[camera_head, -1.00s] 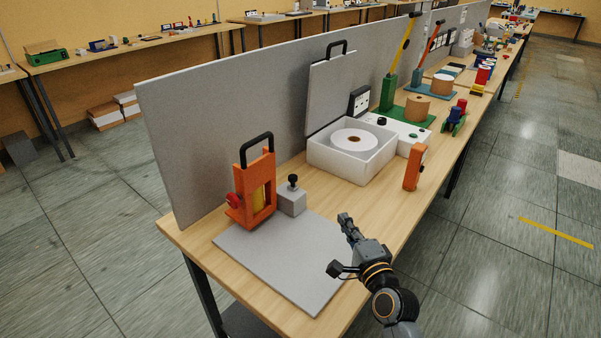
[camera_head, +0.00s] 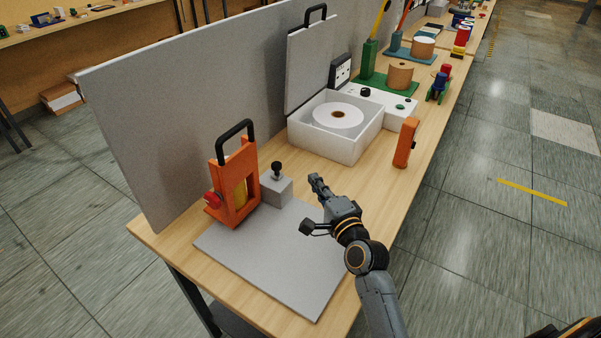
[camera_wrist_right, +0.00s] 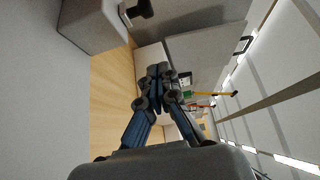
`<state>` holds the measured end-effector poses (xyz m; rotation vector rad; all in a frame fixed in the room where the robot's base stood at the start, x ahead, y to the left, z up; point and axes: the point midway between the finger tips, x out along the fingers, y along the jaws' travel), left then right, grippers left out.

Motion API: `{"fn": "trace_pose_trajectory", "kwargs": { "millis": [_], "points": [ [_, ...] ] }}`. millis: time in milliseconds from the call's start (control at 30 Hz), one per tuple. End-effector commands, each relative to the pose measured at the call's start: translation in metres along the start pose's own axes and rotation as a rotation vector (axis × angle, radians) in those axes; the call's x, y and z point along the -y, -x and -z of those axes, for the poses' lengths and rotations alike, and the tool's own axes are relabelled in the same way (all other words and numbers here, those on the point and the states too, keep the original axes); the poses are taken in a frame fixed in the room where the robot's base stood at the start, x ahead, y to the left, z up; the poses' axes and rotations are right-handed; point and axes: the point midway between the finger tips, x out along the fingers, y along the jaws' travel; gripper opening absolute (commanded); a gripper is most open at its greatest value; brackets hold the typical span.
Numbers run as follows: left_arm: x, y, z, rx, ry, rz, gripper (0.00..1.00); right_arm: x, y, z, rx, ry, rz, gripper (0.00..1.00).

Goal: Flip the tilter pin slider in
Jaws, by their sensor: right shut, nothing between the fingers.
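A small grey block (camera_head: 277,190) with a black knob (camera_head: 277,168) on top stands at the back of a grey plate (camera_head: 270,255). I cannot tell for certain which part is the tilter pin slider. An orange frame (camera_head: 222,172) with a black handle, a red knob and a yellow insert stands just left of the block. My right gripper (camera_head: 316,183) is shut and empty, to the right of the block and apart from it. In the right wrist view its fingers (camera_wrist_right: 158,75) are together, with the grey block (camera_wrist_right: 92,25) and black knob (camera_wrist_right: 140,9) at upper left. My left gripper is out of view.
An open white box (camera_head: 310,138) with a white disc stands farther back, its grey lid raised. An orange upright device (camera_head: 405,142) stands near the right table edge. A grey panel (camera_head: 180,115) runs along the left. Bare wood lies between gripper and white box.

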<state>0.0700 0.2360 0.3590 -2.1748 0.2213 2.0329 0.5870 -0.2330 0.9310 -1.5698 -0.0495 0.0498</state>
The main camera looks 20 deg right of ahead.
Motion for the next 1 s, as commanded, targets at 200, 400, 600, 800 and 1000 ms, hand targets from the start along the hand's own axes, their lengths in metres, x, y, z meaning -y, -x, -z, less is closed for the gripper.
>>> {"fn": "trace_pose_trajectory", "kwargs": {
  "millis": [200,400,600,800,1000],
  "points": [
    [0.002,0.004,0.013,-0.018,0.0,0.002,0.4,0.003,-0.039,0.0,0.001,0.001,0.003,0.0],
    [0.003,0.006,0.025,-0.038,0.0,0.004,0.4,0.002,-0.082,0.0,0.001,0.002,0.002,0.0],
    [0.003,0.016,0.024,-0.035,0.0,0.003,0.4,0.003,-0.087,-0.02,0.002,-0.003,-0.001,0.0],
    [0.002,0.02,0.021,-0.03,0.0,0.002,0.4,0.002,-0.081,-0.036,0.001,0.0,0.0,0.0],
    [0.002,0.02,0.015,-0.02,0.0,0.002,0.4,0.001,-0.08,-0.038,0.0,0.001,0.0,0.0]
  ]
}}
